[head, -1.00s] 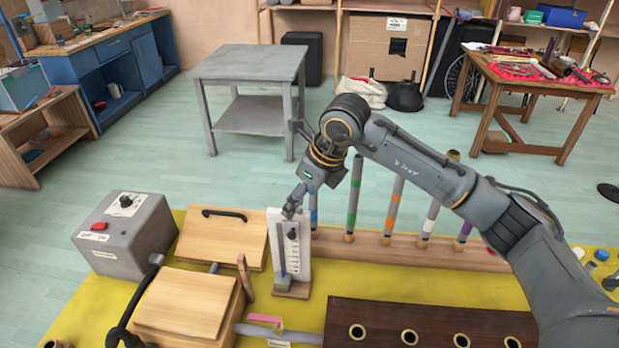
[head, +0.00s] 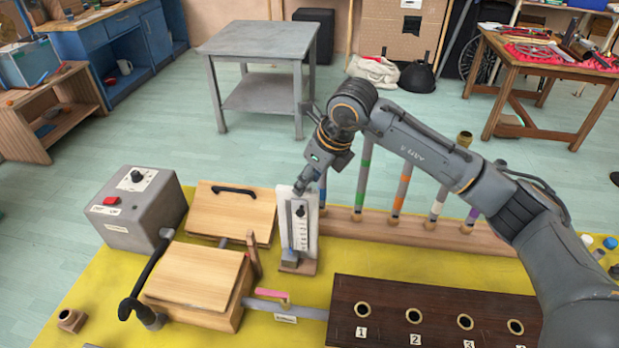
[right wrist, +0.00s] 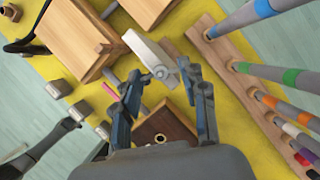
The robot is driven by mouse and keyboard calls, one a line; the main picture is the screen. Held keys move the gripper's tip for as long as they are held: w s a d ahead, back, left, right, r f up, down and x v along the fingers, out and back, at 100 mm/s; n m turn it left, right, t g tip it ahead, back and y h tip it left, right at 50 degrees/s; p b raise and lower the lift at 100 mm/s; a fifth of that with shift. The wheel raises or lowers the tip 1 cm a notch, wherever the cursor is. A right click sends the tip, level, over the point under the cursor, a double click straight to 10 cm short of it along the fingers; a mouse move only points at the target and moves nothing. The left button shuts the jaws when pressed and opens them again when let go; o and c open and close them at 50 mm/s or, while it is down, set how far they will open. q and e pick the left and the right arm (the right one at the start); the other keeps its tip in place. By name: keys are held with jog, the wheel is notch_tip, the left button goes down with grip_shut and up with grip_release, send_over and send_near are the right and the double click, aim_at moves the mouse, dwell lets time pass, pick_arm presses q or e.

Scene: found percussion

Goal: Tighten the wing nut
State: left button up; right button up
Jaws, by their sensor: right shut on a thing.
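A white upright panel with a scale (head: 314,217) stands on a small wooden base. A dark knob shows on its front. My right gripper (head: 299,187) is at the top of this panel. In the right wrist view, the fingertips of my right gripper (right wrist: 160,75) stand on either side of the panel's end (right wrist: 149,50), where a small round metal piece that looks like the wing nut (right wrist: 160,72) sits. The gripper is shut on it, though the contact itself is hard to make out.
Striped tubes (head: 402,190) stand in a wooden rail (head: 450,235) right of the panel. Wooden boxes (head: 200,278) and a grey control box (head: 137,222) are to the left. A dark numbered block (head: 385,345) lies in front. The yellow mat (head: 365,255) is bare behind the block.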

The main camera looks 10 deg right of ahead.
jog(key=shift+a+f+m+h+b, duration=0.15)
jog(key=shift+m+h+b, duration=0.2)
jog(key=shift+m, duration=0.65)
jog(key=shift+m+t+h, duration=0.25)
jog(key=shift+m+t, duration=0.15)
jog(key=shift+m, duration=0.4)
jog(key=shift+s+a+m+h+b, duration=0.1)
jog(key=shift+m+h+b, duration=0.2)
jog(key=shift+m+b, duration=0.45)
jog(key=shift+m+h, duration=0.5)
jog(key=shift+m, duration=0.85)
